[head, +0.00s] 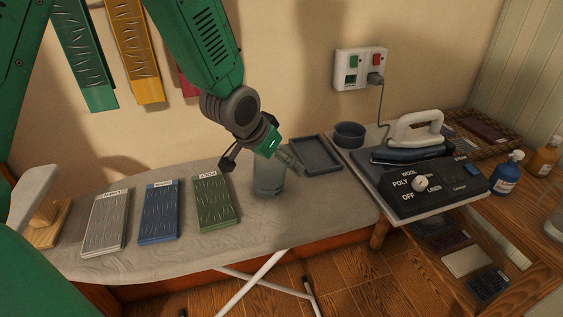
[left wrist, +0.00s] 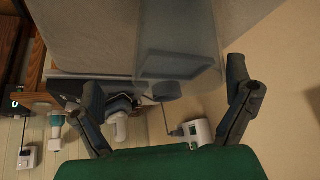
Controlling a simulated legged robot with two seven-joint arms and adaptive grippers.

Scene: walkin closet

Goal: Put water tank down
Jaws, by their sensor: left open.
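The water tank (head: 268,184) is a clear, greyish container standing upright on the ironing board (head: 305,215), right of the folded cloths. My left gripper (head: 261,162) is at the tank's upper part, with its fingers spread apart. In the left wrist view the see-through tank (left wrist: 178,45) shows ahead of the open fingers of my left gripper (left wrist: 165,78), and I see no finger pressed on it. Part of the tank's top is hidden by the gripper in the head view. My right gripper is not in view.
Grey, blue and green folded cloths (head: 158,212) lie left of the tank. A grey tray (head: 316,153) and a dark round bowl (head: 349,134) are behind and right. An iron (head: 408,145) rests on its dial-fronted station (head: 430,187), corded to a wall socket. Bottles (head: 507,172) stand far right.

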